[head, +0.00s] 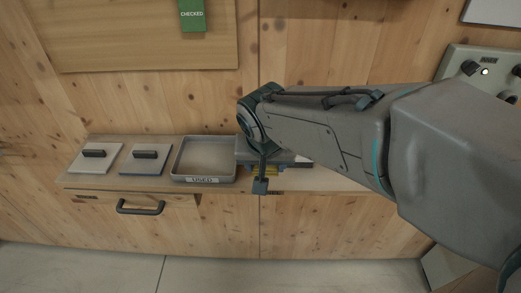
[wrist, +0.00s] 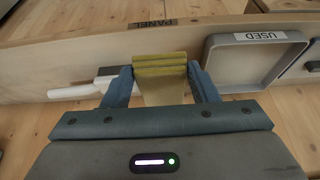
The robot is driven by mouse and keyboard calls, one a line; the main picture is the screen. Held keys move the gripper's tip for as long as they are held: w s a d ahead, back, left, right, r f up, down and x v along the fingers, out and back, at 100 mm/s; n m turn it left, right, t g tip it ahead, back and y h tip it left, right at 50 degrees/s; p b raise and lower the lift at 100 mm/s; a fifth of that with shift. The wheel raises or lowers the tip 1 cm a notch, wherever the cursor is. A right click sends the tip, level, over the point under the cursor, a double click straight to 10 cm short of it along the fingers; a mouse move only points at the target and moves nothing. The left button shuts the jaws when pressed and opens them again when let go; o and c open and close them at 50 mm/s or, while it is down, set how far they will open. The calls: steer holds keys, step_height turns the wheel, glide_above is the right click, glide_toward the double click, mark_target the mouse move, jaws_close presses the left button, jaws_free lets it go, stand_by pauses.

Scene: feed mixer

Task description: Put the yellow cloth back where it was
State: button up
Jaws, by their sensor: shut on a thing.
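The yellow cloth (wrist: 160,66) is folded in layers and sits between the two fingers of my gripper (wrist: 161,78) in the wrist view. My gripper is shut on it. In the head view only a small strip of the yellow cloth (head: 266,170) shows below my arm, at the front edge of the shelf. My arm hides most of the gripper there. I cannot tell whether the cloth touches the shelf. A grey tray labelled USED (head: 204,179) stands just left of the cloth in the head view; in the wrist view the tray (wrist: 212,66) is to the right. It looks empty.
A PANEL label (wrist: 153,23) is on the shelf edge. A white-handled tool (wrist: 75,92) lies beside the gripper. Two flat plates with dark handles, one left (head: 93,158) and one right (head: 144,160), lie left of the tray. A drawer handle (head: 140,208) sticks out below.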

steer(key=w+f, duration=0.1)
steer(key=w, duration=0.1)
steer(key=w+f, duration=0.1)
steer(key=w, duration=0.1)
steer(key=w+f, duration=0.2)
steer(key=shift+w+a, duration=0.3)
steer(key=shift+a, duration=0.1)
steer(key=shift+f, duration=2)
steer(key=o, duration=1.3)
steer(key=shift+r, duration=0.1)
steer(key=p+v, duration=0.1)
steer(key=v, duration=1)
steer(key=shift+s+r, duration=0.25)
steer(key=shift+r, duration=0.1)
steer(key=shift+g, duration=0.8)
steer(key=s+d+f, duration=0.1)
steer(key=s+d, duration=0.3)
steer(key=s+d+f, duration=0.2)
steer(key=s+d, duration=0.1)
steer(key=d, duration=0.2)
steer(key=s+d+f, duration=0.1)
steer(key=s+d, duration=0.3)
steer(key=d, duration=0.1)
steer(key=shift+s+d+f, duration=0.2)
steer(key=shift+s+d, duration=0.05)
steer(key=shift+s, duration=0.05)
